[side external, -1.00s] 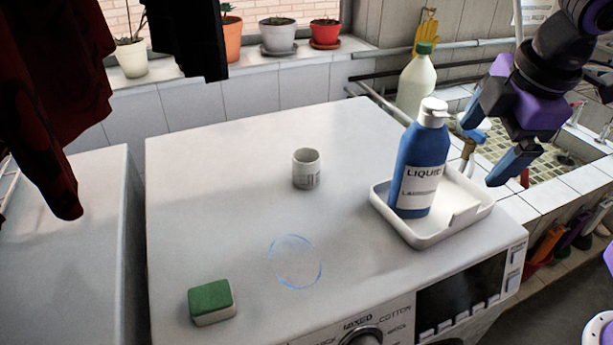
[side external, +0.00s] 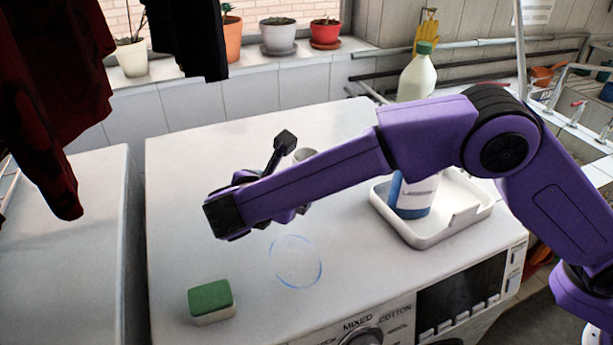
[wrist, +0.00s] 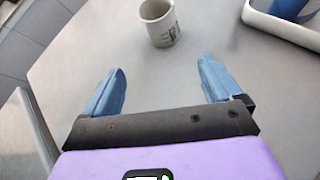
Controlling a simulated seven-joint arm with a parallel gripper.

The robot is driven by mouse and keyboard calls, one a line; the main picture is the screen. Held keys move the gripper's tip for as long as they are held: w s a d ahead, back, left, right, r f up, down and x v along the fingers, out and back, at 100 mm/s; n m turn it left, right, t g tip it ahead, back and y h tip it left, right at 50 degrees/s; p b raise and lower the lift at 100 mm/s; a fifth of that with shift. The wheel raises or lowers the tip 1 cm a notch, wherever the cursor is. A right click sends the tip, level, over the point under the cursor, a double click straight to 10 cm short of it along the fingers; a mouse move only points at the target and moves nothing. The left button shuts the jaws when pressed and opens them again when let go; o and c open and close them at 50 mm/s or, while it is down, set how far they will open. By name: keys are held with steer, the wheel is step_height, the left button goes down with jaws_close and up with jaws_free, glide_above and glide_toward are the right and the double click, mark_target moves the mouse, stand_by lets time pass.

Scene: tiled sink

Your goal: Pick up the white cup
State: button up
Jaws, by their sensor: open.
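The white cup (wrist: 160,24) stands upright on the washing machine's top, with dark print on its side. In the wrist view it is beyond my fingertips, roughly between their lines and a little toward the right one, touching neither. My gripper (wrist: 161,66) is open and empty, its two blue fingers spread apart. In the side view only a bit of the cup's rim (side external: 305,153) shows behind my purple arm, and my fingers are mostly hidden by the arm.
A white tray (side external: 462,222) with a blue liquid bottle (side external: 413,198) stands to the right of the cup. A green and white sponge (side external: 211,300) lies at the front left. The machine top (side external: 190,220) is otherwise clear. Potted plants line the windowsill behind.

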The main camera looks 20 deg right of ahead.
steer(key=w+d, duration=0.2)
steer(key=w+d+f+h, duration=0.1)
steer(key=w+d, duration=0.1)
steer(key=w, duration=0.1)
steer(key=w+d+f+h, duration=0.1)
steer(key=w+d, duration=0.1)
steer(key=w, duration=0.1)
steer(key=shift+d, duration=0.3)
steer(key=shift+x, duration=2.75)
steer(key=shift+r, duration=0.15)
steer(key=c, duration=1)
